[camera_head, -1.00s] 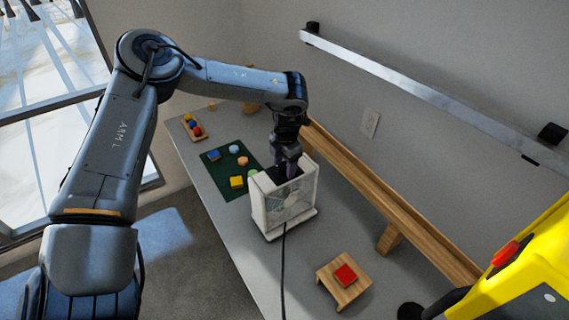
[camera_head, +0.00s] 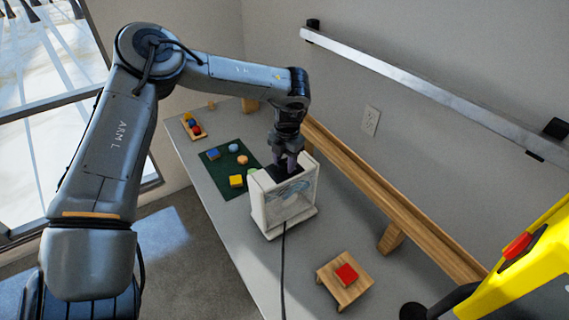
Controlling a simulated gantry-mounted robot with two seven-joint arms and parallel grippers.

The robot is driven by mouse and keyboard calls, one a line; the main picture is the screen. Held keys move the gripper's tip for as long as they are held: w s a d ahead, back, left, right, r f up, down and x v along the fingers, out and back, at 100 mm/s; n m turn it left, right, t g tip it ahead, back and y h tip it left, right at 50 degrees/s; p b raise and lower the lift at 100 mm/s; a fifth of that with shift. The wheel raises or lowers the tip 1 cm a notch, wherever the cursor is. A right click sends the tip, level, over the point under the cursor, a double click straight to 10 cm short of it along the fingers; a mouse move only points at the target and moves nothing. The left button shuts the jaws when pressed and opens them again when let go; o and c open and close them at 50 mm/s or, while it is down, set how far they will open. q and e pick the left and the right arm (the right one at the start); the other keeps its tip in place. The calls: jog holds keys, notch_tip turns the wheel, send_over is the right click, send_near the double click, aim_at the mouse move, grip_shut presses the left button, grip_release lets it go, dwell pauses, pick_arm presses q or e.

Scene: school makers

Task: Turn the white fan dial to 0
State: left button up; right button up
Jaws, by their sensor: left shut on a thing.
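The white fan (camera_head: 284,205) stands upright on the grey table, with a dark top panel. My left gripper (camera_head: 290,168) points down onto the top of the fan and is shut on the dial there. The dial itself is hidden by the fingers, so its setting cannot be read. My right gripper is not in view.
A green mat (camera_head: 228,165) with several coloured blocks lies behind the fan to the left. A small wooden stand (camera_head: 344,285) with a red block is at the front right. A wooden rail (camera_head: 385,205) runs along the wall side. A black cord (camera_head: 283,270) trails forward from the fan.

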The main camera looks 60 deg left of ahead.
pick_arm(q)
jog(key=n+b, duration=0.1)
jog(key=n, duration=0.3)
jog(key=shift+f+n, duration=0.1)
jog(key=shift+n, duration=0.3)
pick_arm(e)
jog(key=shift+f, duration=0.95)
pick_arm(q)
jog(key=n+b, duration=0.2)
jog(key=n, duration=0.3)
jog(key=shift+w+a+h, duration=0.1)
jog(key=shift+h, duration=0.2)
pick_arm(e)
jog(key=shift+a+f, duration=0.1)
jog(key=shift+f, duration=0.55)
pick_arm(q)
jog(key=n+b, duration=0.1)
jog(key=n, duration=0.5)
jog(key=shift+n, duration=0.4)
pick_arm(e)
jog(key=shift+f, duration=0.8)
pick_arm(q)
jog(key=n+b, duration=0.1)
jog(key=n, duration=0.2)
jog(key=shift+h, duration=0.3)
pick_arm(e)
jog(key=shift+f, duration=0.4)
pick_arm(q)
jog(key=shift+a+n, duration=0.1)
jog(key=shift+n, duration=0.5)
